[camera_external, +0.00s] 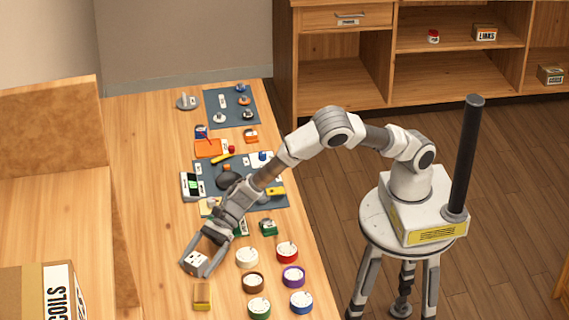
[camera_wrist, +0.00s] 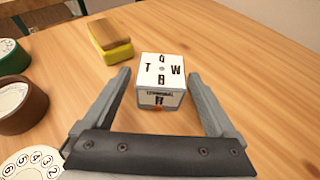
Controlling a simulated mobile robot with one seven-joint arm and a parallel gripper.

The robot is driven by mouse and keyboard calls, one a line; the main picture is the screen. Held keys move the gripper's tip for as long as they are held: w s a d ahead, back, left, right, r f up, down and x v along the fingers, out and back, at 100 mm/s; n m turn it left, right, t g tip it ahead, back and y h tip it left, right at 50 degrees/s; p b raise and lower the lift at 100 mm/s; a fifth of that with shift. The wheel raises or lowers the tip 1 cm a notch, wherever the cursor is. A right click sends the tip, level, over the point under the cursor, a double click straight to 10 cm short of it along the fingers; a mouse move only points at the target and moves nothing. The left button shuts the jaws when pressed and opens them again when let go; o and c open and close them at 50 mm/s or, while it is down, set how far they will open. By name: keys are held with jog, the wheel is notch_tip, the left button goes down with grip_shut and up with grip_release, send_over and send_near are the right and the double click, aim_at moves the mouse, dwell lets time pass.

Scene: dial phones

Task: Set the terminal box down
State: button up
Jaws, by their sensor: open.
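The terminal box (camera_external: 197,260) is a small white cube with black letters on its top. It appears to rest upright on the wooden table (camera_external: 150,225), near the front left of the external view. It also shows in the wrist view (camera_wrist: 162,68), with its label on the near side. My gripper (camera_external: 196,266) is low over the table with its fingers open, one on each side of the box. In the wrist view, a gap shows between the box and each finger of my gripper (camera_wrist: 159,76). The box's underside is hidden.
A yellow block with a brown top (camera_external: 202,296) lies just beside the box. Several round dials, including white (camera_external: 247,257), brown (camera_external: 252,282) and red (camera_external: 287,252) ones, stand to the right. Grey mats (camera_external: 275,200) with small parts lie farther back. Table left of the box is clear.

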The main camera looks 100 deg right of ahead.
jog(key=v, duration=1.2)
jog(key=shift+r+p, duration=0.1)
jog(key=shift+p, duration=0.25)
jog(key=shift+w+d+r, duration=0.1)
jog(key=shift+r, duration=0.1)
jog(key=d+r+m+t+h, duration=0.3)
jog(key=d+r+m+h, duration=0.3)
jog(key=r+m, duration=0.4)
jog(key=s+d+r+m+h, duration=0.4)
jog(key=s+d+r+m, duration=0.3)
jog(key=m, duration=0.7)
jog(key=s+a+f+m+g, duration=0.1)
jog(key=s+m+g, duration=0.6)
jog(key=s+m, duration=1.4)
jog(key=s+a, duration=0.1)
jog(key=s, duration=0.7)
jog(key=shift+s, duration=0.15)
